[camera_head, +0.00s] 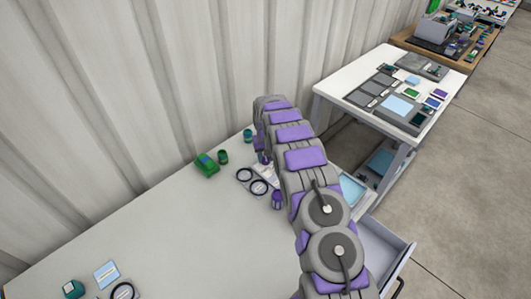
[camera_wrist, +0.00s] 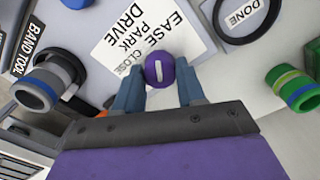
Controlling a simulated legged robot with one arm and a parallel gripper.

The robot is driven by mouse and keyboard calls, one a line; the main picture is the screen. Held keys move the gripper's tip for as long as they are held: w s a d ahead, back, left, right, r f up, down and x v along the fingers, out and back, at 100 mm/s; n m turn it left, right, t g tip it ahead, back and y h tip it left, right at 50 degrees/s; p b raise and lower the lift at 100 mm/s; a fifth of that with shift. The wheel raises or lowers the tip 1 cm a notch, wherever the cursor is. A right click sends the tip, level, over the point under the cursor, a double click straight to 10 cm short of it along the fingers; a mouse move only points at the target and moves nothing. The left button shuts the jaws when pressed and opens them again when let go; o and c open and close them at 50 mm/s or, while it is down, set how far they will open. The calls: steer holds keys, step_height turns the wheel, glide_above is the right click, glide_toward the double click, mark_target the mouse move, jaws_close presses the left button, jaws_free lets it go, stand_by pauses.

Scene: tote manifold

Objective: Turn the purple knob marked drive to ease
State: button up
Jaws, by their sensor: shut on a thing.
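In the wrist view, the purple knob (camera_wrist: 160,70) sits between the two blue fingers of my gripper (camera_wrist: 159,84), which are shut on its sides. A short white line on the knob's face runs nearly up and down in the picture. In the head view, the white label (camera_head: 265,172) shows on the table beside my arm; my fingers are hidden there.
In the wrist view, a DONE plate (camera_wrist: 240,17) with a dark ring lies at upper right, a green-blue banded cylinder (camera_wrist: 296,88) at right, and a grey cylinder (camera_wrist: 45,84) near the BAND TOOL label at left. In the head view, a green object (camera_head: 206,165) stands near the wall; the table's middle is clear.

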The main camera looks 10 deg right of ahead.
mark_target(265, 158)
steer(key=shift+r+m+p, duration=0.1)
steer(key=shift+m+p, duration=0.55)
steer(key=shift+m, duration=0.65)
steer(key=o, duration=1.1)
steer(key=shift+c, duration=0.2)
step_height(265, 158, up, 17)
steer(key=p, duration=0.2)
steer(key=shift+a, duration=0.1)
